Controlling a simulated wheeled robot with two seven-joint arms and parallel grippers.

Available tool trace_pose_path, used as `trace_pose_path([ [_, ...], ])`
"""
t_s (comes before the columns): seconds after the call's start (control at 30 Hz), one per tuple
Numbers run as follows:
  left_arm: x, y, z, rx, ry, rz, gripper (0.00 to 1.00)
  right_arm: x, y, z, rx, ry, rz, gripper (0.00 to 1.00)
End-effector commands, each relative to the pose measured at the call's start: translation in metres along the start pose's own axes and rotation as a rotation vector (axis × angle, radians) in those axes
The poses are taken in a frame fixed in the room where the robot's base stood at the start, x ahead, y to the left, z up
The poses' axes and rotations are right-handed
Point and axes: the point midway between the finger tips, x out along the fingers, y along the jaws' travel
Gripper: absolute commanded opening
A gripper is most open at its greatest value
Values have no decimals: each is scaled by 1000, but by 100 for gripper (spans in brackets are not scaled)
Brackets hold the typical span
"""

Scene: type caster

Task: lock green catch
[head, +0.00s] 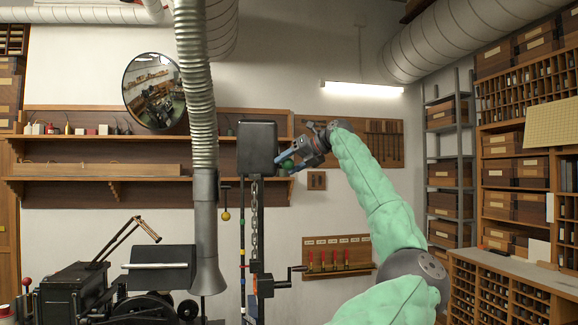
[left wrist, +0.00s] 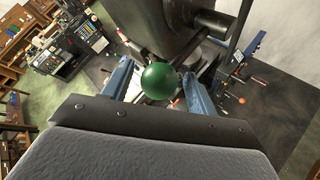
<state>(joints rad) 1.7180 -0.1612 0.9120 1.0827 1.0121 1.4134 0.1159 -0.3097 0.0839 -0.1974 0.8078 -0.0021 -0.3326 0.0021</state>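The green catch shows as a green ball knob (head: 287,164) at the lower right side of a dark box (head: 257,143) on a post. In the left wrist view the green knob (left wrist: 158,80) sits between my blue fingers, with the dark housing (left wrist: 165,35) just beyond. My left gripper (head: 287,159) reaches the knob from the right. Its fingers (left wrist: 158,88) stand apart on both sides of the knob; the left one shows a gap, and contact at the right one is unclear. The knob's stem is mostly hidden. My right gripper is not in view.
A chain (head: 254,220) hangs below the box, above a crank handle (head: 285,281). A ribbed duct (head: 197,90) stands left of the box. A yellow ball pull (head: 226,215) hangs between them. Shelves (head: 100,170) line the back wall.

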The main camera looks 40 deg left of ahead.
Motion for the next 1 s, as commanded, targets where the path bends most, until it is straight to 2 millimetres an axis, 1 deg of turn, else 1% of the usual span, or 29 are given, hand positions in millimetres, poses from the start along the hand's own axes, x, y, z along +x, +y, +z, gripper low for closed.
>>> trace_pose_path([
  [0.17,1,-1,-1,0,2,1,58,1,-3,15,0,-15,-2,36],
  [0.3,-8,-2,-3,0,2,0,58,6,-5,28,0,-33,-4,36],
  [0.33,-12,-2,-3,0,2,-1,58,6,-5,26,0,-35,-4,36],
  [0.37,-16,-2,-3,0,1,-1,58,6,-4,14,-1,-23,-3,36],
  [0.4,-22,-2,-3,0,0,-1,58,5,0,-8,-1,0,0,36],
  [0.43,-26,-3,-4,0,0,-1,58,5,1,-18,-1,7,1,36],
  [0.6,-53,-3,-3,0,-1,-1,58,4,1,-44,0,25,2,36],
  [0.8,-74,-3,-1,1,-2,0,58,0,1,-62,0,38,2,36],
  [1.0,-80,-2,-1,1,0,1,58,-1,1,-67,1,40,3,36],
])
